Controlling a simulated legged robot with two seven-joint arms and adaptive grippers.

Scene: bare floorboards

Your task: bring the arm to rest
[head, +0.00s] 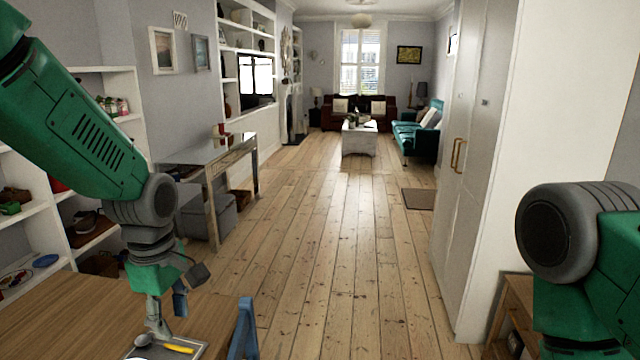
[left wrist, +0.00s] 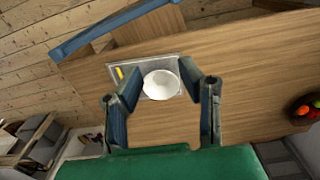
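My left gripper (head: 165,308) hangs down from the left arm over the wooden table (head: 75,310) at the lower left of the head view. In the left wrist view the left gripper (left wrist: 160,68) is open, its two fingers spread and nothing between them in its grip. A white bowl (left wrist: 161,85) on a grey tray (left wrist: 116,90) with a yellow item (left wrist: 120,73) shows past the fingers, on the table. My right arm enters at the right edge of the head view; its gripper is out of view.
A blue bar-like thing (head: 243,330) stands at the table's edge. A bowl of fruit (left wrist: 305,108) sits at the right of the wrist view. A shelf unit (head: 128,100) stands left, a console table (head: 215,150) beyond, and a white cupboard (head: 480,150) right. The central floor is clear.

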